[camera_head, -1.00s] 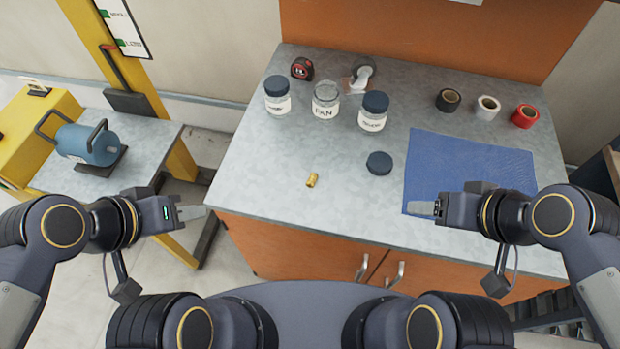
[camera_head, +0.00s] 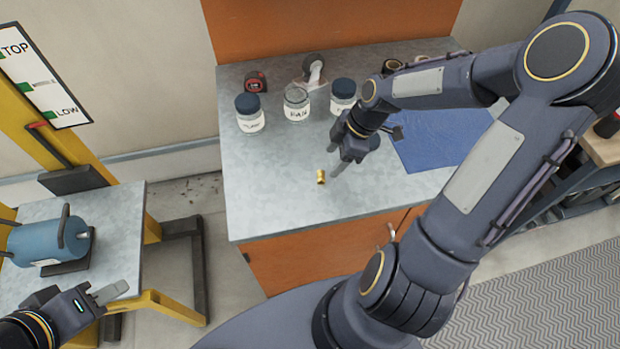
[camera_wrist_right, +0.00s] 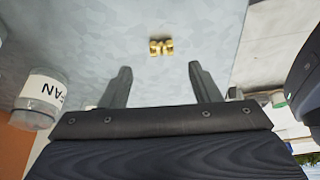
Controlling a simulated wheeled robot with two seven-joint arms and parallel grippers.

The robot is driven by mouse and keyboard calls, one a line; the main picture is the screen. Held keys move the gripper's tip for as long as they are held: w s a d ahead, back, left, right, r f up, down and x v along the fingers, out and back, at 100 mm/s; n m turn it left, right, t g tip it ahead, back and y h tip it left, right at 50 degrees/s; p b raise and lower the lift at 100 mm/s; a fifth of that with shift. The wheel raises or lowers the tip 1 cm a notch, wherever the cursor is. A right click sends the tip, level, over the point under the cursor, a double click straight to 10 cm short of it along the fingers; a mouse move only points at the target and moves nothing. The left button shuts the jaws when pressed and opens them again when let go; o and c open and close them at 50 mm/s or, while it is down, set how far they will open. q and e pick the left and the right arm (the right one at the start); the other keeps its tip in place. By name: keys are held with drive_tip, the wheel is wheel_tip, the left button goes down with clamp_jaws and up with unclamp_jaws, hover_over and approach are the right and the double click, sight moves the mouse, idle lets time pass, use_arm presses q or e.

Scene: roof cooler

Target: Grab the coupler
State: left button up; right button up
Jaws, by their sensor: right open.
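The coupler (camera_head: 321,176) is a small brass piece lying on the grey metal worktop in the head view. It also shows in the right wrist view (camera_wrist_right: 161,47), beyond the fingertips and roughly centred between them. My right gripper (camera_head: 334,160) is above the worktop, close to the coupler on its upper right side, and not touching it as far as I can see. In the right wrist view its two fingers stand apart with nothing between them. My left gripper (camera_head: 110,292) is at the lower left, off the worktop and empty; its finger opening is not clear.
Labelled jars (camera_head: 250,113) with dark lids stand behind the coupler, the middle one (camera_head: 297,104) open. A tape measure (camera_head: 256,82) and a tape dispenser (camera_head: 314,72) are at the back. A blue mat (camera_head: 440,145) lies right. A blue cylinder (camera_head: 48,240) sits on the left side table.

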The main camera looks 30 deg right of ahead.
sight(321, 175)
drive_tip(key=x, duration=0.6)
drive_tip(key=shift+a+f, duration=0.2)
drive_tip(key=shift+a, duration=0.1)
drive_tip(key=shift+c, duration=0.2)
drive_tip(key=c, duration=1)
drive_tip(key=shift+r, duration=0.15)
drive_tip(key=shift+c, duration=0.2)
